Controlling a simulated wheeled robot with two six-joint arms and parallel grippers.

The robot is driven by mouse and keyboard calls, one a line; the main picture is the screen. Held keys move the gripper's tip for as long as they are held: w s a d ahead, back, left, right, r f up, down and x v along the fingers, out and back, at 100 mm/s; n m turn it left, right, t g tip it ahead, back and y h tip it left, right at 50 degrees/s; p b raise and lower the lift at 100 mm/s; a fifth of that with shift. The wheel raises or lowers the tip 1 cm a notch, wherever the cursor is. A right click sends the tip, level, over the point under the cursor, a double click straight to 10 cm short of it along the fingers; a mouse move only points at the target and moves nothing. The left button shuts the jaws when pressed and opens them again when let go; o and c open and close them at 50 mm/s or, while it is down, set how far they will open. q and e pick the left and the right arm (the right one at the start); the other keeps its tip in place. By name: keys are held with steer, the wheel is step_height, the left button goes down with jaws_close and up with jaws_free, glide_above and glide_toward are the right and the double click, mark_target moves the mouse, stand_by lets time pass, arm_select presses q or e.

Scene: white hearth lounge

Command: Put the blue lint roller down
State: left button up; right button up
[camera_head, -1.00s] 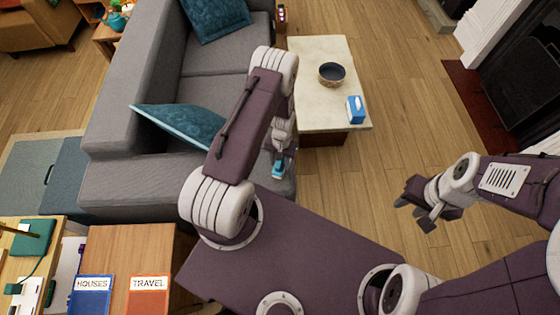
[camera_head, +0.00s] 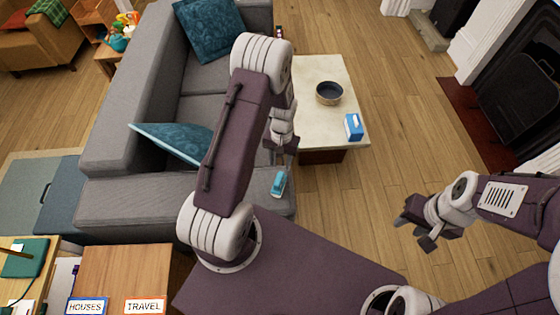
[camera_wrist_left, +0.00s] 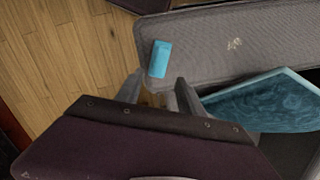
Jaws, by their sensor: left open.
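My left gripper (camera_head: 282,163) is above and just behind the roller. In the left wrist view its two fingers (camera_wrist_left: 158,88) are spread apart with nothing between them. My right gripper (camera_head: 413,232) hangs over the floor at the right, its fingers apart and empty.
A pale coffee table (camera_head: 309,75) holds a dark bowl (camera_head: 329,93) and a blue tissue box (camera_head: 354,127). A teal cushion (camera_head: 172,142) lies on the sofa left of my arm. A wooden cabinet (camera_head: 125,270) stands at lower left. The floor at right is clear.

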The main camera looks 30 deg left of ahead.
arm_select(q)
steer(key=s+d+r+t, duration=0.1)
steer(key=s+d+r, duration=0.1)
steer(key=s+r, duration=0.3)
steer(key=s+d+r+m+t, duration=0.1)
steer(key=s+d+r, duration=0.2)
steer(key=r, duration=0.8)
steer(key=shift+s+m+t, duration=0.3)
steer(key=shift+s, duration=0.55)
steer(key=shift+s, duration=0.1)
